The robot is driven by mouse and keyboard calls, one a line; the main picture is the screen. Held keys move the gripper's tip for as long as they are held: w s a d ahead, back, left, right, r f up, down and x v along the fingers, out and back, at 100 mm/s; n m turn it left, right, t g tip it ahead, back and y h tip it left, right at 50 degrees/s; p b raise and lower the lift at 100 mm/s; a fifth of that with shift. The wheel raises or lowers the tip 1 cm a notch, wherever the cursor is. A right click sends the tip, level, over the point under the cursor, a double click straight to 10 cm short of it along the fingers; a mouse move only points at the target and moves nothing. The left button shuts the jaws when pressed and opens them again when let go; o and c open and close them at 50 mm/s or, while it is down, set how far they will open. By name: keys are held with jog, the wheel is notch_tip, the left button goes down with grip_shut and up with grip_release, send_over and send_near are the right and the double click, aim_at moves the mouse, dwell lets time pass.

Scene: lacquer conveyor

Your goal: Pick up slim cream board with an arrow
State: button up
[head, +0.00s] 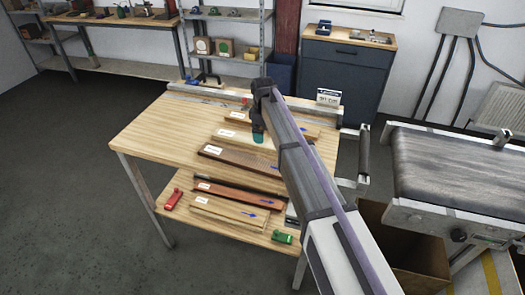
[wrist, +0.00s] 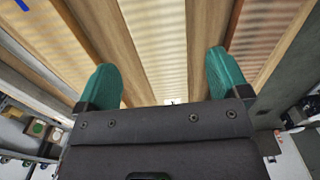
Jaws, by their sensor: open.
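My gripper (head: 258,137) is open over the tabletop, its two teal fingers pointing down. In the wrist view its fingers (wrist: 165,82) stand apart on either side of a pale cream board (wrist: 155,35). I see no grip on it and cannot tell the height above it. In the head view this cream board (head: 232,135) lies on the table with a white label at its left; its right part is hidden by my arm, and no arrow shows on it. Another cream board (head: 225,212), with a blue arrow at its right end, lies on the lower shelf.
A dark brown board (head: 240,159) lies in front on the tabletop (head: 150,135), and another board (head: 285,127) behind. A red-brown board (head: 232,196) with an arrow is on the shelf. A conveyor (head: 455,172) stands at right. The tabletop's left part is clear.

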notch_tip(320, 180, down, 6)
jog(key=b, duration=0.5)
jog(key=shift+a+r, duration=0.15)
jog(key=shift+r, duration=0.4)
jog(key=c, duration=1.2)
